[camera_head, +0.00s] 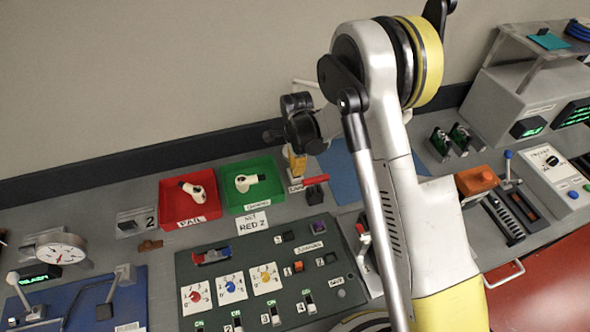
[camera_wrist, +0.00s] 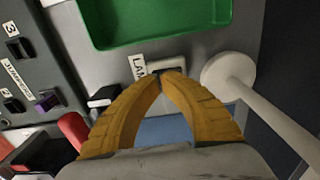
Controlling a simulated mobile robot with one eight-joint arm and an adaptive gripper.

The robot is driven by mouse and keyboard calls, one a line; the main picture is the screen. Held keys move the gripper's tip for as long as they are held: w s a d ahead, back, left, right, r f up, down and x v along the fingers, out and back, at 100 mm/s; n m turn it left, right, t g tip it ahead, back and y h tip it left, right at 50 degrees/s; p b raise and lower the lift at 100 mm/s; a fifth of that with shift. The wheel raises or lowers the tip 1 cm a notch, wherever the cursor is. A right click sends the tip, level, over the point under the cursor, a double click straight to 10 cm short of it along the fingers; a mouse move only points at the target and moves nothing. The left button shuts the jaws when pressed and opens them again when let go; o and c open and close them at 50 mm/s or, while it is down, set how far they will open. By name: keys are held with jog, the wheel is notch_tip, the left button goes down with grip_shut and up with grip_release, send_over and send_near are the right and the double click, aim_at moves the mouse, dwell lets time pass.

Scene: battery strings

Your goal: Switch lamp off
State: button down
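The lamp switch (camera_wrist: 172,64) is a pale plate beside a partly covered label (camera_wrist: 138,68) reading "LAM". It lies just beyond my fingertips in the wrist view, and the fingers hide part of it. My gripper (camera_wrist: 162,76) has two yellow ribbed fingers whose tips come together, with nothing visible held between them. I cannot tell whether the tips touch the switch. In the head view my gripper (camera_head: 297,172) points down at the label (camera_head: 295,188), right of the green tray. A white post with a round base (camera_wrist: 228,76), possibly the lamp's stand, stands right of the fingers.
The green tray (camera_head: 252,205) and red tray (camera_head: 163,205) lie left of my gripper. A dark control panel (camera_head: 210,265) with dials and switches is in front. A red-handled device (camera_head: 316,182) stands close on the right. The wall is behind.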

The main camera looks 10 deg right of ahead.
jog(key=shift+r+p, duration=1.1)
jog(key=shift+r, duration=1.8)
